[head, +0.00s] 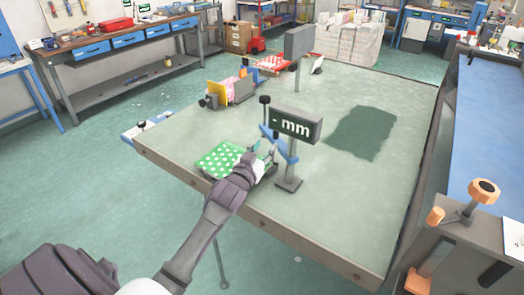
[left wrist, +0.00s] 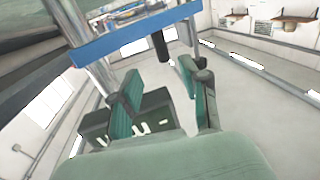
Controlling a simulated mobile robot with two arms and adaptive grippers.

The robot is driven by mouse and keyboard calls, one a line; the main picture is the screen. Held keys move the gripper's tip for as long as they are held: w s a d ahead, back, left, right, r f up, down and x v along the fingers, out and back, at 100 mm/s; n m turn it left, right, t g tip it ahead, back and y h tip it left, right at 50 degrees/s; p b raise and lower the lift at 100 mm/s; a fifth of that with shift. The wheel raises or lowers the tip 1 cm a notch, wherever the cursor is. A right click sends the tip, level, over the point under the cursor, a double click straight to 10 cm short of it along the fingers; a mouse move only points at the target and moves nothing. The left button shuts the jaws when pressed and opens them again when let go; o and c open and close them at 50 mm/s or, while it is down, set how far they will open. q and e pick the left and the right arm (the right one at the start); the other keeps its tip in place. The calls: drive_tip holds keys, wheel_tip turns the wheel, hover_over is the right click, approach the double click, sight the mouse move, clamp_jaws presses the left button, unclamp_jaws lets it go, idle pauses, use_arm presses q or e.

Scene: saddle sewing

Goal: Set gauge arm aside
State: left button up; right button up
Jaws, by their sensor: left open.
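A gauge stand with a dark display reading "- mm" (head: 296,126) stands near the front edge of the table (head: 210,122). Its blue gauge arm (head: 291,151) slants beside the post, with a black knob above its left end. My left gripper (head: 262,150) is open just left of the post, close to the arm. In the left wrist view, the blue arm (left wrist: 125,40) crosses beyond my open fingers (left wrist: 160,78), in front of a metal post (left wrist: 88,35). A black plunger (left wrist: 160,47) hangs below it. Contact cannot be told. My right gripper is not in view.
A green polka-dot cloth piece (head: 217,159) lies beside my left gripper at the table's front edge. A yellow and pink item group (head: 231,92) and another display stand (head: 298,43) stand farther back.

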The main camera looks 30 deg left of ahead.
use_arm(q)
drive_tip(key=shift+s+d, duration=0.15)
drive_tip(key=shift+s, duration=0.5)
